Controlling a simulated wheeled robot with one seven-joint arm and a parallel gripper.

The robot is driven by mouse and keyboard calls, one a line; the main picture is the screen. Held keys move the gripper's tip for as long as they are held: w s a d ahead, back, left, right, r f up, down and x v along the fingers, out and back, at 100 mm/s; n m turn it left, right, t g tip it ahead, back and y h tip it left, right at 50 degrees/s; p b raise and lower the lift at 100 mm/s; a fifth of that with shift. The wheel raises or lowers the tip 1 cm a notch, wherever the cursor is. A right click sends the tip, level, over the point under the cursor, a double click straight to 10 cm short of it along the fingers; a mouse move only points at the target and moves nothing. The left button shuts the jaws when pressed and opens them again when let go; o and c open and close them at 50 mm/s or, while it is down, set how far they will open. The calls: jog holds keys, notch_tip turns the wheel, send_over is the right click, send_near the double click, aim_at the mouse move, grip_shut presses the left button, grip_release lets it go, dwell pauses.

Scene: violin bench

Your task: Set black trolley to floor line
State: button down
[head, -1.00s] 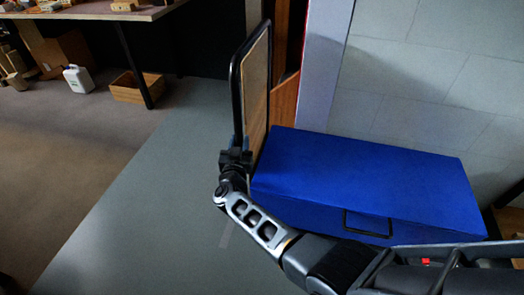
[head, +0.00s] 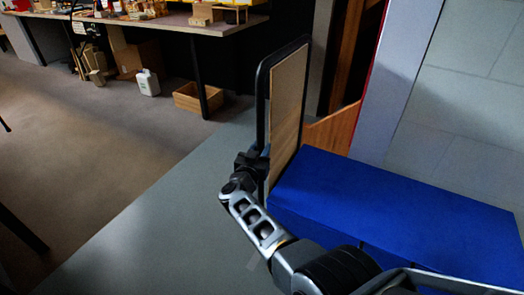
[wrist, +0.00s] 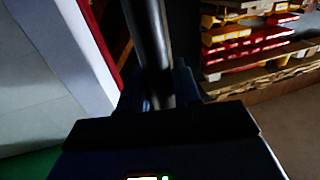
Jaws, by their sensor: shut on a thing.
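The black trolley shows in the head view as an upright black handle frame (head: 262,95) with a pale wooden board (head: 288,105) in it. A large blue case (head: 395,205) lies right beside the board and hides the trolley's lower part. My gripper (head: 252,164) is shut on the near upright of the frame, low down. In the wrist view a dark tube (wrist: 148,35) runs between my gripper's jaws (wrist: 160,92).
A workbench (head: 165,25) with small items stands at the back left. A white jug (head: 147,82) and a wooden crate (head: 199,97) are under it. A pale door frame (head: 410,80) and a wall stand behind the case. The grey floor (head: 150,235) at left is open.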

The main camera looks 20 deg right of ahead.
jog(key=c, duration=0.9)
grip_release()
jog(key=shift+p+v, duration=1.7)
jog(key=shift+v, duration=2.25)
